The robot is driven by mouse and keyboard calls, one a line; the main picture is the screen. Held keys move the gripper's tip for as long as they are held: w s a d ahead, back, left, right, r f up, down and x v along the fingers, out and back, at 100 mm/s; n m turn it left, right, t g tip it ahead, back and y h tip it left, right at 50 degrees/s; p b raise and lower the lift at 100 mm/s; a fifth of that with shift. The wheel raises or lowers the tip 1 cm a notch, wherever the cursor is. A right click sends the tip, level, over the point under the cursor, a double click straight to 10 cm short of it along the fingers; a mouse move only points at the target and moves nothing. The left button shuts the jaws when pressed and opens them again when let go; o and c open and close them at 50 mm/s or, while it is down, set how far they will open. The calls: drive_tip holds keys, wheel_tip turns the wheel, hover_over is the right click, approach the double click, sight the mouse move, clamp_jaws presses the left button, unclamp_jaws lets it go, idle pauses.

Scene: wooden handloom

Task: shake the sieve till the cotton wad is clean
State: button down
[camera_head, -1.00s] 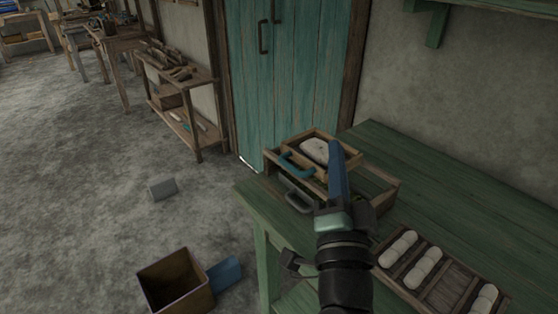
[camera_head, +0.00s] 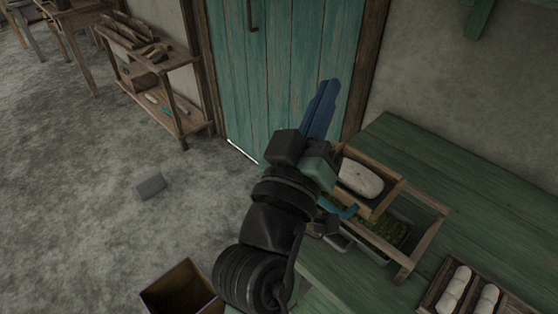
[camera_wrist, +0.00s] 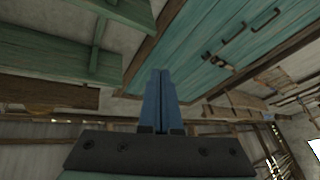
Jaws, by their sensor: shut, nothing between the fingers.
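The sieve (camera_head: 384,166), a wooden box with a blue handle (camera_head: 346,212), sits on a wooden frame (camera_head: 428,240) on the green table (camera_head: 490,200). A pale cotton wad (camera_head: 360,179) lies in the sieve; I cannot tell how clean it is. Green-brown bits (camera_head: 385,230) lie under the sieve, within the frame. My gripper (camera_head: 329,86) is shut and empty, with its blue fingers pointing up, above and left of the sieve. My wrist partly hides the sieve's left side. The shut fingers (camera_wrist: 162,76) show in the wrist view, away from the sieve.
A rack with white rolls (camera_head: 454,290) stands on the table at the lower right. A teal door (camera_head: 240,80) is behind my gripper. The table's right side is clear.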

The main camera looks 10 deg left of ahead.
sight(329, 209)
drive_tip(key=s+a+f+n+g+y+p, duration=0.1)
drive_tip(key=s+a+f+n+y+p, duration=0.2)
drive_tip(key=f+n, duration=0.6)
drive_tip(key=s+a+f+n+g+y+p, duration=0.1)
drive_tip(key=s+a+f+n+g+p, duration=0.25)
drive_tip(key=f, duration=1.05)
drive_tip(key=w+d+n+t, duration=0.1)
drive_tip(key=w+t, duration=0.1)
drive_tip(key=w, duration=0.7)
drive_tip(key=shift+s+d, duration=0.25)
drive_tip(key=shift+d, duration=0.4)
drive_tip(key=shift+s+d, duration=0.25)
drive_tip(key=shift+d, duration=0.35)
drive_tip(key=shift+s+d, duration=0.25)
drive_tip(key=shift+d, duration=0.4)
drive_tip(key=shift+d, duration=0.1)
drive_tip(key=s+d+b, duration=0.1)
drive_tip(key=d, duration=0.1)
drive_tip(key=s+d+b, duration=0.1)
drive_tip(key=s+d, duration=0.1)
drive_tip(key=shift+s+d, duration=0.3)
drive_tip(key=shift+d, duration=0.05)
